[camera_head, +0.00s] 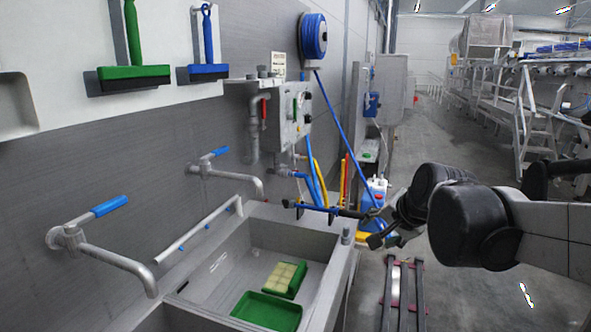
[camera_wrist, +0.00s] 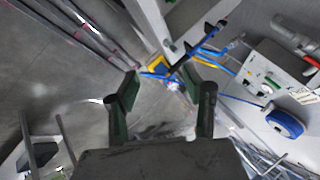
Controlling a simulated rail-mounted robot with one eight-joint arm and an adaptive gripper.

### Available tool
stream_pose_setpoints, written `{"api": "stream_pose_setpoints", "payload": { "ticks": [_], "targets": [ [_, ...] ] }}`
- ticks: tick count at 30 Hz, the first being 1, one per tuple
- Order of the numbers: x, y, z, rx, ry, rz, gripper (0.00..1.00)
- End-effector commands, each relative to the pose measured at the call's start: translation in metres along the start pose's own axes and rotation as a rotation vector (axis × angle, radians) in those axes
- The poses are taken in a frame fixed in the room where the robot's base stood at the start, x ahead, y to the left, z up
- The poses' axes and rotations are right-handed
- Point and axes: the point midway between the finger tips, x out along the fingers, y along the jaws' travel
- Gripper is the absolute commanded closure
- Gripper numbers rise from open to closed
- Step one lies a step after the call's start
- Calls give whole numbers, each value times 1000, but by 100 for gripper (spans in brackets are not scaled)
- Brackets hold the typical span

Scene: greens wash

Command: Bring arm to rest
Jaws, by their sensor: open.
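My gripper (camera_head: 374,228) is at the end of my arm, which reaches in from the right in the head view. A slim black and blue bar (camera_head: 312,208) shows just left of my gripper in the head view. It also shows beyond the fingertips in the wrist view (camera_wrist: 203,44). I cannot tell whether the two touch.
The sink holds a green tray (camera_head: 267,311) and a green and cream block (camera_head: 284,279). Taps with blue handles (camera_head: 110,206) jut from the left wall. A blue hose reel (camera_head: 313,36) hangs behind. Floor rails (camera_head: 404,295) run below my arm. The aisle (camera_head: 425,140) behind is clear.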

Motion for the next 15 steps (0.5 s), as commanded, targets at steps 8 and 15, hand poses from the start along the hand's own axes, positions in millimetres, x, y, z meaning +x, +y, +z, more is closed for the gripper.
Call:
{"api": "stream_pose_setpoints", "payload": {
  "ticks": [8,15],
  "targets": [
    [-54,48,59,-282,-14,65,56],
    [-87,97,109,-524,-35,120,56]
  ]
}}
